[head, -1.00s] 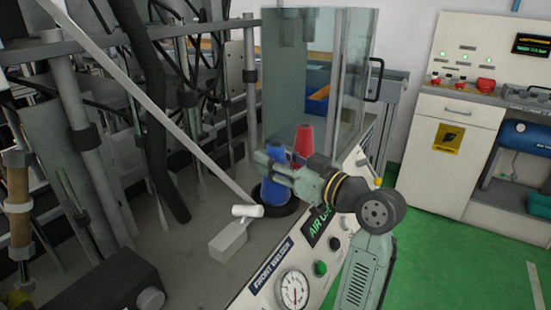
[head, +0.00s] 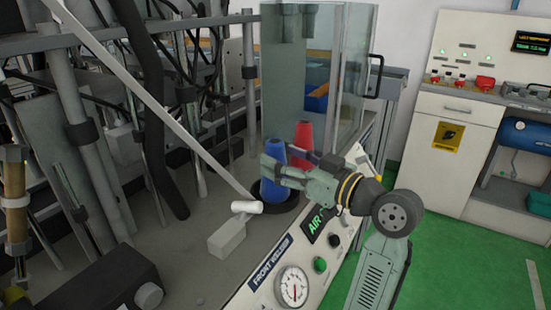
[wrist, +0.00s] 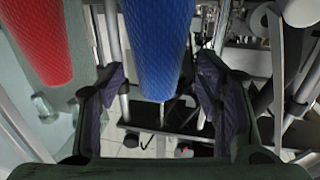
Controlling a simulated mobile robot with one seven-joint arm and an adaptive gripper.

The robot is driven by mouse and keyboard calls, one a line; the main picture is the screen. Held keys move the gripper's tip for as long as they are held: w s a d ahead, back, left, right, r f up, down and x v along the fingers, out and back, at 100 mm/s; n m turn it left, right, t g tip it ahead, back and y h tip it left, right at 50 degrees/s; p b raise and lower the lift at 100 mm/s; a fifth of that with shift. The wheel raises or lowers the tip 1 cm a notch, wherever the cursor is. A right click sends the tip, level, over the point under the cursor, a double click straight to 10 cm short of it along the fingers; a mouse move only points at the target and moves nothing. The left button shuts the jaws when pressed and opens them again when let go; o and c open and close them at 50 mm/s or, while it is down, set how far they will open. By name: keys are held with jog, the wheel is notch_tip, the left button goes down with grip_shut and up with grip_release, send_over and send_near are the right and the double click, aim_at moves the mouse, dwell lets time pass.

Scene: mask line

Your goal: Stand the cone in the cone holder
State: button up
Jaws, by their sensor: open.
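A blue cone (head: 274,178) stands roughly upright at the bench's front edge, its foot within a dark round ring (head: 290,203) that may be the cone holder. I cannot tell how its foot is seated. A red cone (head: 303,137) stands just behind it, to the right, its lower part hidden. My gripper (head: 284,164) is open at the blue cone's upper half, reaching in from the right. In the wrist view, the blue cone (wrist: 158,45) lies between the spread fingers of my gripper (wrist: 158,95), with gaps on both sides. The red cone (wrist: 40,42) is outside the left finger.
A clear-walled enclosure (head: 340,75) rises close behind the cones. A white block with a roller (head: 228,238) sits on the bench left of the ring. A slanted metal bar (head: 150,105) crosses above it. The front panel (head: 293,285) has a gauge and buttons.

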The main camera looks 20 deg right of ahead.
jog(key=b+v, duration=0.2)
jog(key=v, duration=0.7)
jog(key=shift+s, duration=0.1)
dwell(1.9)
